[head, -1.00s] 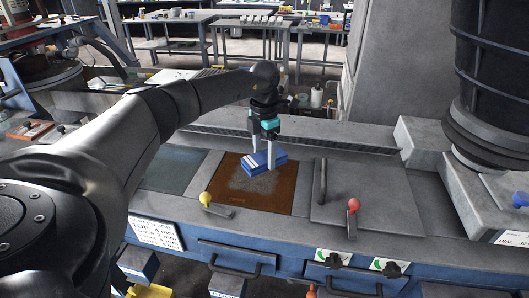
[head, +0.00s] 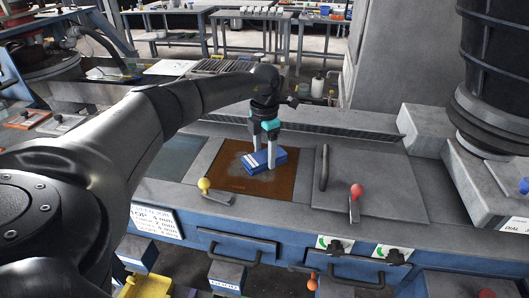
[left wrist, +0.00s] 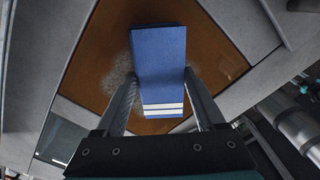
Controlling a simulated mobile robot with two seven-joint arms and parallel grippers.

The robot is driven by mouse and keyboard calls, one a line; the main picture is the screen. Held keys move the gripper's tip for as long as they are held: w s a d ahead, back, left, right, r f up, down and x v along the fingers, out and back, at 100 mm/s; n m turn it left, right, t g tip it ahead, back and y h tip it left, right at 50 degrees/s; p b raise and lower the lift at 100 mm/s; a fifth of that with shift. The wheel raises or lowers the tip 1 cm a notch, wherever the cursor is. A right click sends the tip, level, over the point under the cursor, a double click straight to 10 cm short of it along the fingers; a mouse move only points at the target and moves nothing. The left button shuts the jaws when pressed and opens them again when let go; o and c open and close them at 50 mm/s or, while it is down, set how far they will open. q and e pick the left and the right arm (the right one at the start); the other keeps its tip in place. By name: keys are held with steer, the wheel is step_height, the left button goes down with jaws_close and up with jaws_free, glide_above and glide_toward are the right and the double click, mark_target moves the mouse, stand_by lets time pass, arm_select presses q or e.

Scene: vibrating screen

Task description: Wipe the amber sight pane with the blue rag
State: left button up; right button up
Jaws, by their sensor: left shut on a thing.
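The amber sight pane (head: 229,178) is a brown-orange square set in the grey machine top, with a pale dusty patch left of the rag. My left gripper (head: 261,154) is shut on the blue rag (head: 275,158), a folded block with white stripes, over the pane's upper middle. In the left wrist view the blue rag (left wrist: 158,60) lies between the two fingers, with the amber pane (left wrist: 100,55) around it and grey dust at its left. I cannot tell whether the rag touches the pane. My right gripper is not in view.
A yellow-knobbed lever (head: 204,186) stands at the pane's front left corner, and a red-knobbed lever (head: 356,193) is further right. A grey lid (head: 370,185) with a bar handle (head: 322,167) adjoins the pane. A dark glass pane (head: 175,158) lies left.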

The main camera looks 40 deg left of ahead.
arm_select(q)
steer(key=shift+f+b, duration=0.3)
steer(key=shift+f, duration=0.3)
steer(key=o, duration=0.9)
steer(key=shift+r+p, duration=0.35)
steer(key=shift+p, duration=0.1)
steer(key=c, duration=1)
steer(key=shift+c, duration=0.2)
